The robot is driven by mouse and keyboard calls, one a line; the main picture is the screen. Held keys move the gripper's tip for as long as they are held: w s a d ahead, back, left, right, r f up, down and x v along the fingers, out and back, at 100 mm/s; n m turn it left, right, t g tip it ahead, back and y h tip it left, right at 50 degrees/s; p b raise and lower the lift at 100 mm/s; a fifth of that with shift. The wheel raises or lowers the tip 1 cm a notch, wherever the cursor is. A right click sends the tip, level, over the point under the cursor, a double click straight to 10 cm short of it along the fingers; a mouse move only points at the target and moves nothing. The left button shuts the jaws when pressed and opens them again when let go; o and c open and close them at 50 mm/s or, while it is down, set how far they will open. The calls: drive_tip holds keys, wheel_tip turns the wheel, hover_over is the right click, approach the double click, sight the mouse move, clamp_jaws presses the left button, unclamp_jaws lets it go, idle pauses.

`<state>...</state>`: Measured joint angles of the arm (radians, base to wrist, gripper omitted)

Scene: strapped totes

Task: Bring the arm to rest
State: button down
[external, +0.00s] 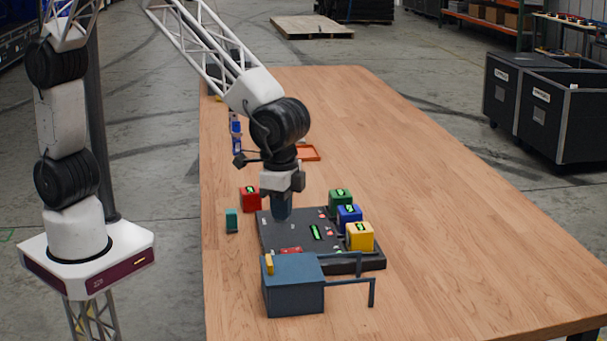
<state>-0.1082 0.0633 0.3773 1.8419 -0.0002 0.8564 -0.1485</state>
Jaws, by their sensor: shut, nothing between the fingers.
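My gripper (281,207) is shut and empty. It points straight down over the back left corner of a dark board (288,237) on the wooden table. From this angle I cannot tell whether the fingertips touch the board. A red cube (250,198) is just left of the gripper. A green cube (340,198), a blue cube (349,216) and a yellow cube (360,237) line the board's right side. No strapped tote can be made out.
A blue-grey box with a rail frame (293,287) stands in front of the board. A small teal block (232,220) is at the left. A blue bottle (236,136) and an orange tray (310,153) are behind. The table's right side (450,230) is clear.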

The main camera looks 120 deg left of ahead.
drive_tip(key=s+d+r+m+t, duration=0.15)
drive_tip(key=s+r, duration=0.35)
drive_tip(key=s, duration=0.5)
drive_tip(key=s+d+r, duration=0.3)
drive_tip(key=s+r, duration=0.2)
drive_tip(key=s, duration=0.4)
drive_tip(key=s+d+r+m, duration=0.15)
drive_tip(key=s+r, duration=0.35)
drive_tip(key=s, duration=0.5)
drive_tip(key=s+d+t, duration=0.1)
drive_tip(key=s+d, duration=0.1)
drive_tip(key=s, duration=1)
drive_tip(key=shift+s+f, duration=0.3)
drive_tip(key=shift+f, duration=0.15)
